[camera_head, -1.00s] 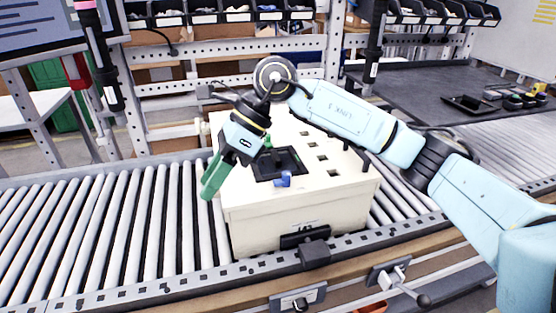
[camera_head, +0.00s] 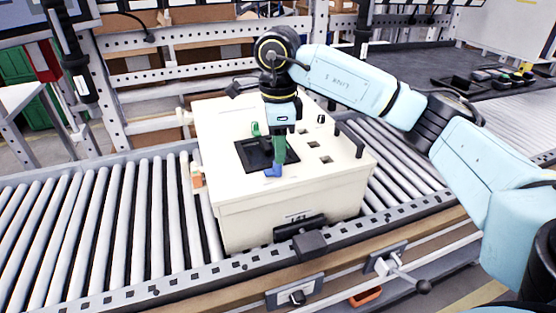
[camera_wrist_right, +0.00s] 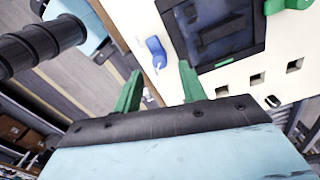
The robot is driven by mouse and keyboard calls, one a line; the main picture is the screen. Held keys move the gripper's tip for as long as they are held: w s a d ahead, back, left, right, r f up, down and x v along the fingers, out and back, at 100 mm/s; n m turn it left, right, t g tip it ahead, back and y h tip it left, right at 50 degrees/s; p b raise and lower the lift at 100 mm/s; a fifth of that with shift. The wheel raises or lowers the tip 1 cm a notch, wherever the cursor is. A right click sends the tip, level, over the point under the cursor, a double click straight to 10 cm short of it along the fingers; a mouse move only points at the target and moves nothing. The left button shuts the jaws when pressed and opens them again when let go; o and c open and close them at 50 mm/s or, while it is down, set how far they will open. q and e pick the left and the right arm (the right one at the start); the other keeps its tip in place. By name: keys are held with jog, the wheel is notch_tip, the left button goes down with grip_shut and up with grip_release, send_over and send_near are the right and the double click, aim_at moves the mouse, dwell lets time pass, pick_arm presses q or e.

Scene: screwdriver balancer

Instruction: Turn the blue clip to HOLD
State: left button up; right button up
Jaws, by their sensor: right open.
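The blue clip (camera_head: 272,172) sits on the top of the cream box (camera_head: 240,195), at the near edge of a dark square recess (camera_head: 250,156). In the right wrist view the blue clip (camera_wrist_right: 156,50) lies just beyond the green fingertips, roughly in line with the space between them. My right gripper (camera_head: 279,158) points down over the box close to the clip; its fingers (camera_wrist_right: 160,73) are apart with nothing between them. I cannot tell if a finger touches the clip. No HOLD marking is readable. My left gripper is out of view.
A green clip (camera_head: 256,129) sits at the recess's far side. Square holes and a black handle (camera_head: 352,137) lie to the right on the box. The box stands on a roller conveyor (camera_head: 110,220). A black clamp (camera_head: 306,240) is at its front.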

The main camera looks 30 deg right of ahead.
aim_at(273, 169)
jog(key=shift+f, duration=1.85)
grip_shut()
